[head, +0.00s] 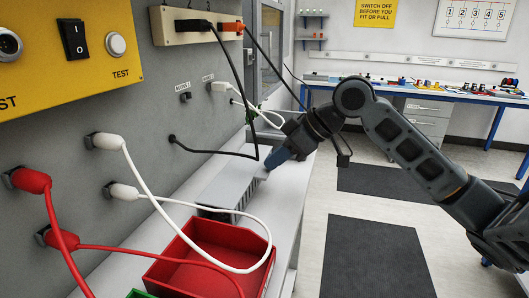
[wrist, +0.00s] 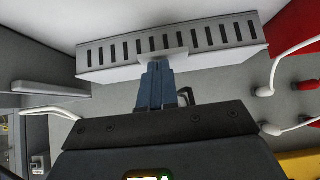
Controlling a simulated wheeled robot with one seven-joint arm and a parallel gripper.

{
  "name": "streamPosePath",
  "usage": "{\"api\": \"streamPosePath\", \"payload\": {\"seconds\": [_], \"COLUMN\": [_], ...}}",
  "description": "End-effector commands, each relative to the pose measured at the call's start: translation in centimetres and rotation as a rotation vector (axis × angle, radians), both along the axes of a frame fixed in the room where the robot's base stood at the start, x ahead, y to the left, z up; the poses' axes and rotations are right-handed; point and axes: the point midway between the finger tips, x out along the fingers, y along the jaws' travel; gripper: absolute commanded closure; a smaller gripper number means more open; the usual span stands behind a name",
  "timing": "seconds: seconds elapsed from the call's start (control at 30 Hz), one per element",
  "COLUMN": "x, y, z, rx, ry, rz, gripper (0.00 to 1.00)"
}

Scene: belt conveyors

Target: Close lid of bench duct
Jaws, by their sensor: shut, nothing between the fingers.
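The bench duct (head: 247,192) is a long grey box with a slotted side, on the light bench along the wall. Its lid (head: 225,180) shows as a plain flat panel on top, looking nearly level; I cannot tell whether it is fully down. In the wrist view, the slotted side (wrist: 105,55) runs across the top, with the pale lid (wrist: 215,58) along its edge and a small tab at the middle.
A red bin (head: 205,240) stands on the bench in front of the duct, with a white cable looping over it. Open floor with dark mats (head: 375,255) lies to the right.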

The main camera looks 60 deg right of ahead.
Motion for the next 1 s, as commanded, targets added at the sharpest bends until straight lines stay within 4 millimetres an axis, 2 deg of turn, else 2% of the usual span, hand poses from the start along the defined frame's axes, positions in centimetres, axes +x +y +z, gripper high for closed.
{"api": "streamPosePath", "payload": {"seconds": [0.1,0.77,1.0], "x": [-0.1,-0.2,0.9], "y": [0.0,0.0,-0.2], "z": [-0.7,-0.7,0.8], "rx": [0.005,0.01,0.008], "ry": [-0.03,-0.053,-0.054], "rz": [0.001,0.001,0.004], "gripper": [1.0,1.0,1.0]}}
